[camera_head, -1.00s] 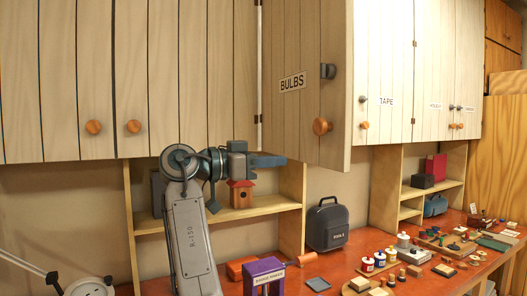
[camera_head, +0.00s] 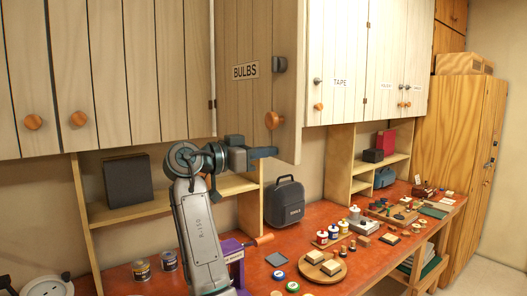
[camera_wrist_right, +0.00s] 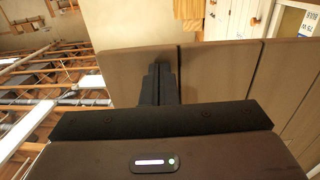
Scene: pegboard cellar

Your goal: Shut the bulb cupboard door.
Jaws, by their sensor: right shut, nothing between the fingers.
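The bulb cupboard door (camera_head: 240,105) stands open, swung out from the upper cupboards, with its BULBS label and orange knob (camera_head: 274,120) showing. A dark catch sits above the knob. My right gripper (camera_head: 268,152) is shut and empty, at the height of the door's lower part, below the knob. It overlaps the door in the head view; I cannot tell whether it touches. In the right wrist view the shut fingers (camera_wrist_right: 160,80) point at a brown planked panel (camera_wrist_right: 220,70), probably the door. My left gripper is not in view.
The red-brown bench (camera_head: 370,260) below holds a tool bag (camera_head: 284,203), a purple box (camera_head: 233,255), paint pots and a round board (camera_head: 322,270). The shut TAPE cupboard (camera_head: 334,50) is to the right. Wooden shelves (camera_head: 120,212) stand beneath the cupboards.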

